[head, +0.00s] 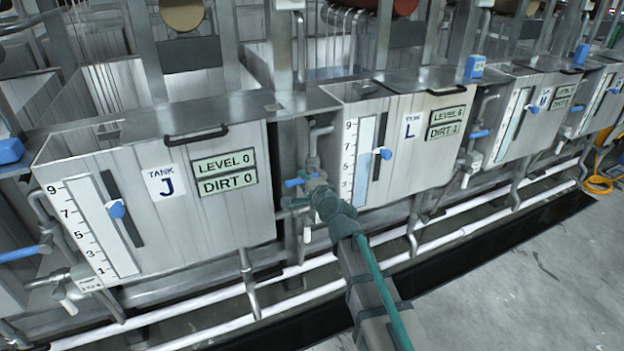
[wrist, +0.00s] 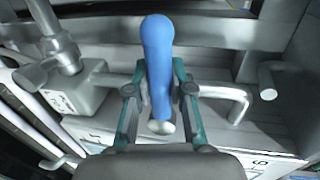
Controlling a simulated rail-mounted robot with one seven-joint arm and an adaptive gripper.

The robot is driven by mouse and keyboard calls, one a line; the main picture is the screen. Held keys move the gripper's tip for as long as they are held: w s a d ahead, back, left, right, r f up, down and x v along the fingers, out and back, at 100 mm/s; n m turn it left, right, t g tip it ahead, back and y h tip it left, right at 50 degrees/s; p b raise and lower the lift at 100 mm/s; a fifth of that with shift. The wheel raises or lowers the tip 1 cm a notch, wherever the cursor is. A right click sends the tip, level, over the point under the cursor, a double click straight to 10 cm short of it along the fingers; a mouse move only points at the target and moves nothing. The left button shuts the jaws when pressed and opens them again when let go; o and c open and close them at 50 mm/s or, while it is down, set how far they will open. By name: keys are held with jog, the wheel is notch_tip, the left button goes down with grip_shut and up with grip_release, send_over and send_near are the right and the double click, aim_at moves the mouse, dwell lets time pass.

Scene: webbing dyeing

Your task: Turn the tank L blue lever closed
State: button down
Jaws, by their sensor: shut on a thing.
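Tank L (head: 405,165) is a grey metal tank in the middle of the head view, with an "L" label and panels reading LEVEL 6 and DIRT 1. My gripper (head: 312,193) is at the pipework just left of tank L, in the gap beside tank J. The blue lever (head: 293,183) shows there, partly hidden by my gripper. In the wrist view the blue lever (wrist: 158,45) stands lengthwise between the two green-edged fingers of my gripper (wrist: 158,75). The fingers are shut on it, and its pale metal base (wrist: 161,127) shows below them.
Tank J (head: 160,215), reading LEVEL 0 and DIRT 0, stands to the left. Bent grey pipes (wrist: 235,97) lie close beside the lever. White pipes (head: 440,240) run along the floor below the tanks. The floor at front right is clear.

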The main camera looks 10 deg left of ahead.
jog(key=shift+s+f, duration=0.1)
jog(key=shift+s, duration=0.15)
jog(key=c, duration=1.2)
grip_release()
jog(key=shift+o, duration=0.9)
jog(key=shift+w, duration=0.1)
jog(key=shift+d, duration=0.1)
jog(key=v, duration=1.2)
